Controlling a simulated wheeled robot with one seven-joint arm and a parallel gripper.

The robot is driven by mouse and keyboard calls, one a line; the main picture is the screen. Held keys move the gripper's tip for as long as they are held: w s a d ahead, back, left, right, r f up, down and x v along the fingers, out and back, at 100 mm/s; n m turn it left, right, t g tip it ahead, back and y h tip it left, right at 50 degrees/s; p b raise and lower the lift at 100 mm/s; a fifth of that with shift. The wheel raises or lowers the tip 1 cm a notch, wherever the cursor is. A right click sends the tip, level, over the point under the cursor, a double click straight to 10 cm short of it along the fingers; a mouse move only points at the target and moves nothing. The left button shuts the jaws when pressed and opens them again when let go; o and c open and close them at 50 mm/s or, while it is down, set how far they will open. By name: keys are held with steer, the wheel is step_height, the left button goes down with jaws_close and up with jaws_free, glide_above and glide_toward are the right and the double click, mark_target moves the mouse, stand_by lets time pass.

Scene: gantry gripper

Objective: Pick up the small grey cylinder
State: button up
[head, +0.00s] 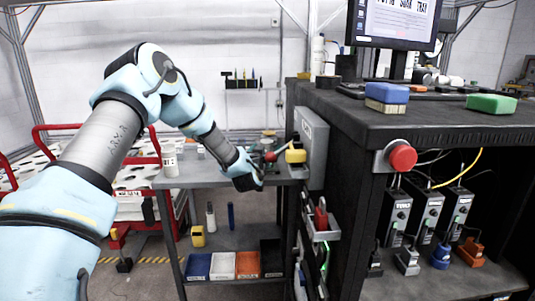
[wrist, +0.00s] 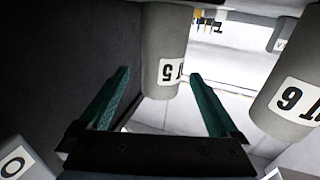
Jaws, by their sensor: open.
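In the wrist view a grey cylinder (wrist: 165,45) with a white label reading "T5" stands beyond and between my gripper's (wrist: 160,74) two green fingers. The fingers are apart, with nothing clearly held between them. In the head view my gripper (head: 248,178) is at the front right of the grey table (head: 205,178). A small pale grey cylinder (head: 170,166) stands at that table's left. I cannot tell which cylinder in one view matches which in the other.
The dark workbench (head: 400,118) and a grey box (head: 312,148) on its side stand close right of my gripper. A yellow object (head: 295,154) is near it. Coloured bins (head: 222,266) sit on the lower shelf. A red-framed rack (head: 100,128) is at left.

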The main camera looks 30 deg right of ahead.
steer(key=x, duration=0.1)
steer(key=p+x, duration=0.1)
steer(key=x, duration=0.2)
steer(key=shift+w+d+r+p, duration=0.1)
steer(key=shift+w+r+p, duration=0.05)
steer(key=shift+r+p, duration=0.2)
steer(key=shift+w+d+f, duration=0.15)
steer(key=shift+w+d, duration=0.15)
steer(key=shift+w, duration=0.1)
steer(key=shift+c, duration=0.4)
jaws_close()
